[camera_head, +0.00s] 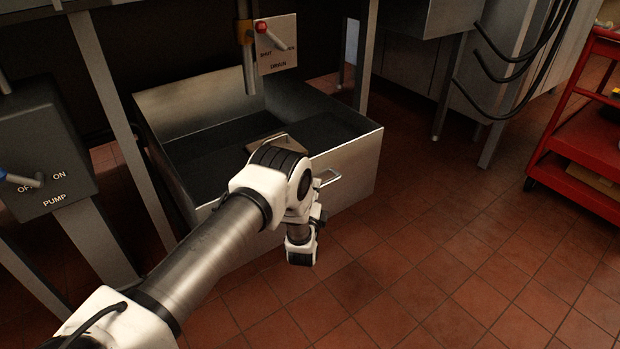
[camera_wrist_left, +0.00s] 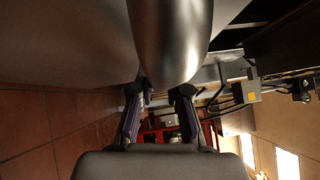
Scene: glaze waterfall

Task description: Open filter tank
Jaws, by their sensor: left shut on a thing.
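The filter tank (camera_head: 350,170) is an open-topped metal box on the floor under the frame, with a dark interior. A small bent handle (camera_head: 329,178) shows on its front wall. My left arm reaches across the front of the tank, and my left gripper (camera_wrist_left: 162,92) is by this handle, its fingers mostly hidden by my wrist in the head view. In the left wrist view its two fingers are close against a large, smooth metal bar (camera_wrist_left: 172,40), which looks like the handle. My right gripper is not in view.
A drain valve with a red knob (camera_head: 262,27) and a label plate (camera_head: 280,50) hangs over the tank. A grey pump switch box (camera_head: 45,150) stands at the left. A red cart (camera_head: 590,150) stands at the right. The tiled floor (camera_head: 450,260) before the tank is clear.

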